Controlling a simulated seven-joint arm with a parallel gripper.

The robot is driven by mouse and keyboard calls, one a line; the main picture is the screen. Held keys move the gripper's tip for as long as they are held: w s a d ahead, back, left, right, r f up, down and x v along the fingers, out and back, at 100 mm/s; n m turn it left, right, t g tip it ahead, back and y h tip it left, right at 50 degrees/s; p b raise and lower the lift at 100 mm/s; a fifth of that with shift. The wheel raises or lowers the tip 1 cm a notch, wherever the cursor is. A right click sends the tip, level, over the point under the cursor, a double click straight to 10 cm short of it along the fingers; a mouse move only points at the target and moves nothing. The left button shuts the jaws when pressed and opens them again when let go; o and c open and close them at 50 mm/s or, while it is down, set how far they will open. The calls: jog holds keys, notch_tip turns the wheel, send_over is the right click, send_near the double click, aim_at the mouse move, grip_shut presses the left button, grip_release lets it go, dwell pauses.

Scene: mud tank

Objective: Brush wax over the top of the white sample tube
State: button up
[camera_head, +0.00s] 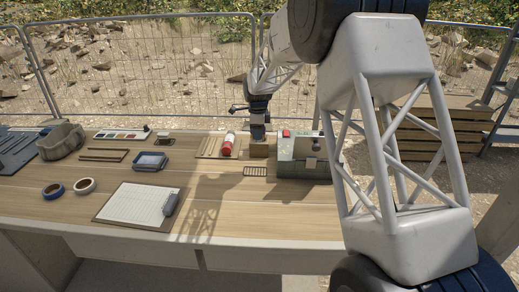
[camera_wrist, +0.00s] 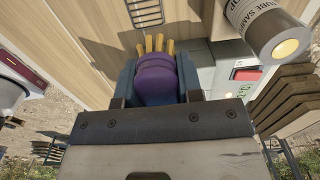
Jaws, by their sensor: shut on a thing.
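My gripper (camera_wrist: 156,66) is shut on a purple piece (camera_wrist: 156,84) with several tan, bristle-like strips at its far end, which looks like the brush. A pale grey-white cylinder (camera_wrist: 258,22) with partly cut-off "SAMP" lettering and a cream end, apparently the sample tube, is at the top right of the wrist view, apart from the brush. In the head view a small pale shape (camera_head: 316,146) at the box may be the same tube.
A pale box (camera_head: 299,168) with a red button stands right of my gripper. A clipboard (camera_head: 135,206), tape rolls (camera_head: 85,185) and blue tray (camera_head: 150,161) lie further left.

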jog(key=w+a+r, duration=0.1)
jog(key=w+r, duration=0.7)
jog(key=w, duration=0.4)
jog(key=shift+w+a+r, duration=0.2)
jog(key=shift+w+r, duration=0.15)
jog(key=shift+r, duration=0.05)
jog(key=shift+f, duration=0.1)
